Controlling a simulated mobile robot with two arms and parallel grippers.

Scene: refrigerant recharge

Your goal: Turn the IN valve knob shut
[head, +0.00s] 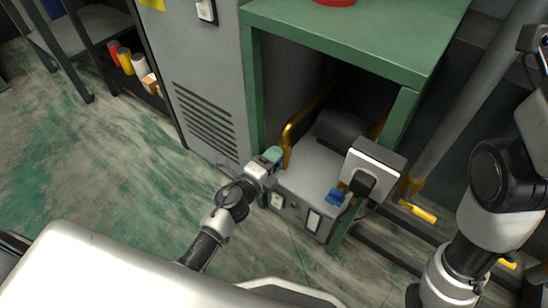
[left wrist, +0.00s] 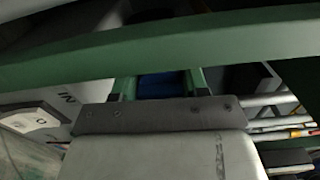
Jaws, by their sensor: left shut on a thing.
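The grey machine (head: 312,190) sits low under the green bench, with a brass pipe on top. My left gripper (head: 273,154) is at its near left top corner and hides the IN knob in the head view. In the left wrist view the green fingers (left wrist: 158,88) are on either side of the blue IN knob (left wrist: 160,86), shut on it. The IN label (left wrist: 68,97) shows beside it on the machine. A second blue knob (head: 334,196) stands at the machine's right front, clear of the gripper. My right arm shows at the right; its fingers are not visible.
The green bench (head: 345,38) overhangs the machine, and its edge crosses close in the left wrist view. A socket box with a black plug (head: 362,183) is on the right bench leg. A grey cabinet (head: 205,95) stands left. Open floor (head: 110,150) lies further left.

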